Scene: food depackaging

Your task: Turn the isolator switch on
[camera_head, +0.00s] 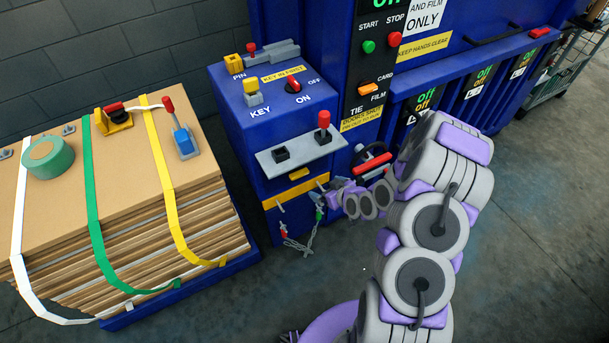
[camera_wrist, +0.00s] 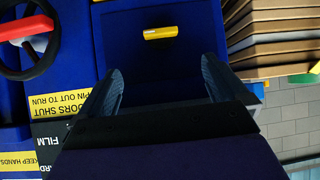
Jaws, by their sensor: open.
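The isolator switch (camera_head: 293,86) is a small red knob on the sloped top of the blue control cabinet (camera_head: 228,100). It sits between the OFF and ON labels; its exact setting is too small to tell. A yellow and grey key piece (camera_head: 253,93) stands left of it. My gripper (camera_head: 324,198) is low in front of the cabinet, well below the switch and apart from it. In the wrist view its two fingers (camera_wrist: 163,80) are spread and empty, facing the blue cabinet front with a yellow handle (camera_wrist: 160,33). The switch is not in the wrist view.
A grey shelf (camera_head: 300,153) with a red-knobbed lever (camera_head: 324,120) juts out above my gripper. A black handwheel with a red handle (camera_head: 371,167) is close at right. Strapped cardboard (camera_head: 130,160) stands left. Cords with clips (camera_head: 297,243) hang below.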

